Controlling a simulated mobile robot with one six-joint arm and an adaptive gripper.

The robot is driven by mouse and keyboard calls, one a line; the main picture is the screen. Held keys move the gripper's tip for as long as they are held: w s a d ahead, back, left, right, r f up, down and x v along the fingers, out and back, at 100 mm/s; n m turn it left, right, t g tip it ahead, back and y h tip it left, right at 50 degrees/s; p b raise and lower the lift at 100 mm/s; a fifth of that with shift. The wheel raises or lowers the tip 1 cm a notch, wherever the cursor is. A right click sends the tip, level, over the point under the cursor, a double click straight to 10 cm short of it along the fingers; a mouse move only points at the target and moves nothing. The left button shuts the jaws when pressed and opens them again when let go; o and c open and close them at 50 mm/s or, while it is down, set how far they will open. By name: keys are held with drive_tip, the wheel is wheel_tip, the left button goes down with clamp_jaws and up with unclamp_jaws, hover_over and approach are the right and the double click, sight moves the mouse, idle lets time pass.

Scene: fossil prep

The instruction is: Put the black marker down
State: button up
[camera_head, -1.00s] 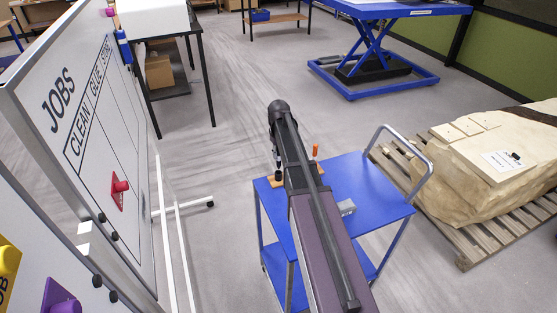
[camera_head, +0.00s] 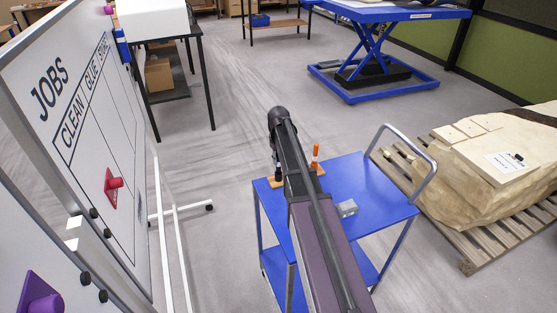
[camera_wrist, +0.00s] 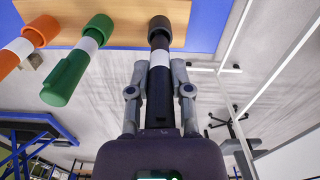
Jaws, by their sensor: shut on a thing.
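The black marker (camera_wrist: 158,100) is between the two fingers of my gripper (camera_wrist: 159,72) in the wrist view, and the gripper is shut on it. Its dark cap end overlaps the wooden block (camera_wrist: 135,22); I cannot tell whether it touches or sits in it. A green marker (camera_wrist: 70,75) and an orange marker (camera_wrist: 20,50) are at the block, left of the black one. In the head view, the block (camera_head: 277,183) lies on the blue cart, with the orange marker (camera_head: 315,157) upright. My arm hides much of the block and the green marker.
The blue cart top (camera_head: 365,185) has a small grey object (camera_head: 347,208) and a metal handle (camera_head: 408,160). A whiteboard (camera_head: 95,130) stands at left, with its white stand leg (camera_head: 180,210) near the cart. A pallet (camera_head: 500,225) with a large pale block stands at right.

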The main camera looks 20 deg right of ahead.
drive_tip(key=shift+f+b, duration=0.5)
drive_tip(key=shift+f, duration=0.1)
drive_tip(key=o, duration=0.8)
drive_tip(key=shift+o, duration=0.2)
drive_tip(key=shift+r, duration=0.15)
wheel_tip(320, 180, up, 13)
drive_tip(key=p, duration=1.3)
